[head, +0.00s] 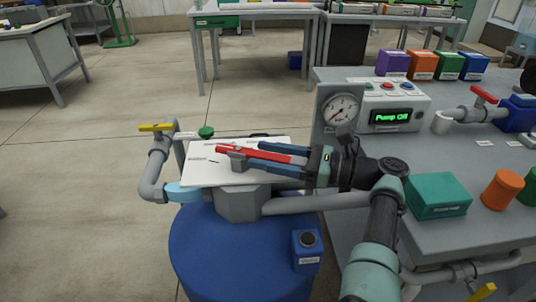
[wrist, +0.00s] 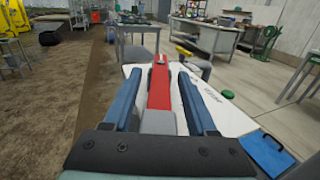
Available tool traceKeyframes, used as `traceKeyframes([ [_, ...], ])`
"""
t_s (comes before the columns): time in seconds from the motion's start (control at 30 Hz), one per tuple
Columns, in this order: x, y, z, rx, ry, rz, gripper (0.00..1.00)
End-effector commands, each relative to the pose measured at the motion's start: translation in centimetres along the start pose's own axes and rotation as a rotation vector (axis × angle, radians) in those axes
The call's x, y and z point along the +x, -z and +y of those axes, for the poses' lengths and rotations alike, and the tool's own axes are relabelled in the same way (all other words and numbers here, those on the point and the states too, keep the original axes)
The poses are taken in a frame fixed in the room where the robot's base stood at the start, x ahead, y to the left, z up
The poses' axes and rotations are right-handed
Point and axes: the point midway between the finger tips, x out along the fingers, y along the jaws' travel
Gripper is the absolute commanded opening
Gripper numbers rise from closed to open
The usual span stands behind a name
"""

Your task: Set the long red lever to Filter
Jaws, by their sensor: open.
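The long red lever (head: 230,149) lies over a white label plate (head: 201,174) on top of a grey valve body (head: 238,203). It points left in the head view and straight ahead in the wrist view (wrist: 159,85). My gripper (head: 255,155) is open, with its blue fingers on either side of the lever. In the wrist view, my gripper (wrist: 158,72) shows a gap between each finger and the lever. The plate has small dark lettering right of the fingers in the wrist view; I cannot read it surely. My gripper hides part of the lever and plate.
The valve sits above a blue drum (head: 215,255). A yellow-handled valve (head: 156,128) on a grey pipe and a green knob (head: 206,132) stand just beyond the plate. A bench with a gauge (head: 341,110) and a "Pump Off" box (head: 395,105) is at the right. Open floor lies left.

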Motion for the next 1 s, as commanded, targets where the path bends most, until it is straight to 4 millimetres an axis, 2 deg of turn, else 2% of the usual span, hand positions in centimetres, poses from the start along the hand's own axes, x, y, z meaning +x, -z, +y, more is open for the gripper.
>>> traceKeyframes([
  [0.13, 0.0, -0.3, 0.0, -0.001, 0.001, 0.0, 0.57],
  [0.23, 0.0, -1.3, -0.1, -0.003, 0.001, -0.001, 0.57],
  [0.5, 0.0, -6.5, 0.0, -0.003, 0.0, -0.001, 0.57],
  [0.7, 0.0, -9.3, 0.0, -0.001, 0.001, -0.001, 0.57],
  [1.0, 0.0, -10.0, 0.0, 0.0, 0.0, 0.0, 0.57],
])
